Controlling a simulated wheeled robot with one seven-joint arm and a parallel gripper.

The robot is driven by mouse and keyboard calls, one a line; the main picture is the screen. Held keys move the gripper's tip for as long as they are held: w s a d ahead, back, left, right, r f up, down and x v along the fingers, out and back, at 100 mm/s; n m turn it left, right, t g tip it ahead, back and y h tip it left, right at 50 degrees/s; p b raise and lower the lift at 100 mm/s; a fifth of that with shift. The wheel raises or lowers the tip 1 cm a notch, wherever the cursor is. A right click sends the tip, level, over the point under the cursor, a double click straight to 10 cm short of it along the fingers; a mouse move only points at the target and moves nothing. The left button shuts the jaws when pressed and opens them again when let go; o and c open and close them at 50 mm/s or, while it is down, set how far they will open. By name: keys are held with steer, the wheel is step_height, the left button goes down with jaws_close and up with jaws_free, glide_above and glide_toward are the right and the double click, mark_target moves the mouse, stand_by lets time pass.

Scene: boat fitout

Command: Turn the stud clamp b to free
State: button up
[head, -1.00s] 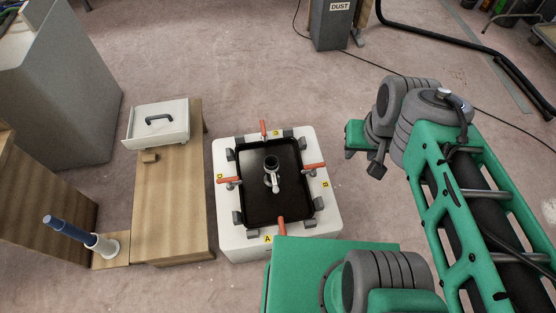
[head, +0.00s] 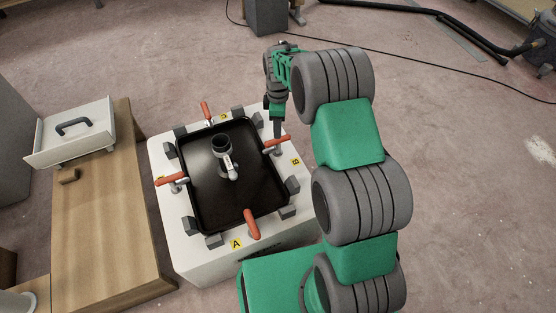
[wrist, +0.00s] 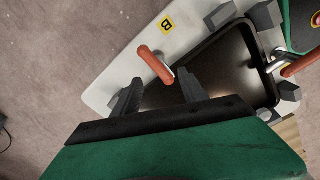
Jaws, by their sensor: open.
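Stud clamp b has a red-orange handle (head: 277,145) beside the yellow B label (head: 296,161), on the right side of the white block in the head view. The handle lies flat across the block's rim, pointing toward the black tray. My gripper (head: 277,128) points down right at this handle. In the wrist view the open fingers (wrist: 160,76) stand apart, with the clamp b handle (wrist: 153,63) in front of and between their tips. I cannot tell if they touch it. The clamp's base is partly hidden by my gripper.
The white block (head: 205,262) holds a black tray (head: 205,200) with a grey fitting (head: 224,155) inside. Other red-handled clamps stand at the left (head: 172,180), back (head: 206,113) and front (head: 252,224), with grey blocks around the rim. A wooden bench (head: 100,215) is at left.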

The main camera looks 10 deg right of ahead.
steer(key=n, duration=0.1)
glide_above(278, 144)
steer(key=w, duration=0.1)
step_height(278, 144, down, 5)
steer(key=shift+r+b, duration=0.2)
steer(key=shift+b, duration=0.1)
step_height(278, 144, down, 7)
steer(key=b, duration=0.2)
steer(key=shift+f+b, duration=0.2)
steer(key=shift+b, duration=0.15)
steer(key=shift+r, duration=0.1)
jaws_close()
